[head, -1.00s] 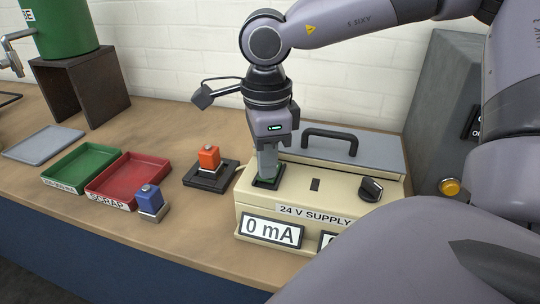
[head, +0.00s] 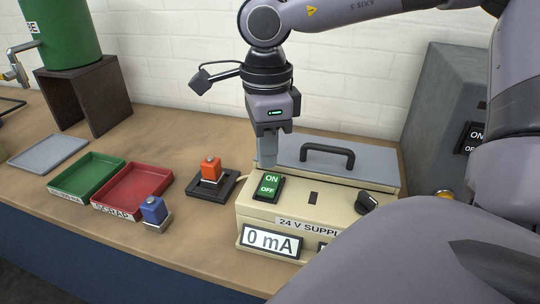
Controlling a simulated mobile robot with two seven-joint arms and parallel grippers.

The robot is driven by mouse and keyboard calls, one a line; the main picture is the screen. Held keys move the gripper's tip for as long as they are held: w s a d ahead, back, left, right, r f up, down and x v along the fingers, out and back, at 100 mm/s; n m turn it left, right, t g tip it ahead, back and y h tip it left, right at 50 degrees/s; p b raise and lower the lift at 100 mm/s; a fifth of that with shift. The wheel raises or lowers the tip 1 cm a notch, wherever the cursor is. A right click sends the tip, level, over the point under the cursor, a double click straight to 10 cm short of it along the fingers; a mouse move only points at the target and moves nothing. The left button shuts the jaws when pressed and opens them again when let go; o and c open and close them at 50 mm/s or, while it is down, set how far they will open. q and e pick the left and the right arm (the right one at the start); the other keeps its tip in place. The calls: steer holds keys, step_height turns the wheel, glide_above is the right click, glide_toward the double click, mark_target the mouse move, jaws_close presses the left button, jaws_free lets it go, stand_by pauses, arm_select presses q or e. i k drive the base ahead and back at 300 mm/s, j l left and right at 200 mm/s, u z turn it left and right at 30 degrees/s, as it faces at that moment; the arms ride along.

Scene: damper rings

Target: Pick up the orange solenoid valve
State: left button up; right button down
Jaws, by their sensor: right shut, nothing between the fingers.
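The orange solenoid valve (head: 210,170) stands upright on a dark square base (head: 212,187) on the bench, left of the cream supply box. It has a grey top. My right gripper (head: 267,163) is shut and empty, pointing down just above and behind the green ON/OFF switch (head: 268,187) on the supply box. It is to the right of the orange valve and apart from it. My left gripper is not in view.
The cream 24 V supply (head: 311,222) has a black handle, a knob (head: 367,202) and a display (head: 271,241) reading 0 mA. A blue valve (head: 154,210) stands before the red scrap tray (head: 133,189). A green tray (head: 88,177) and grey tray (head: 48,152) lie further left.

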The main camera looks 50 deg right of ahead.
mark_target(214, 177)
steer(key=k+j, duration=0.75)
steer(key=j, duration=0.2)
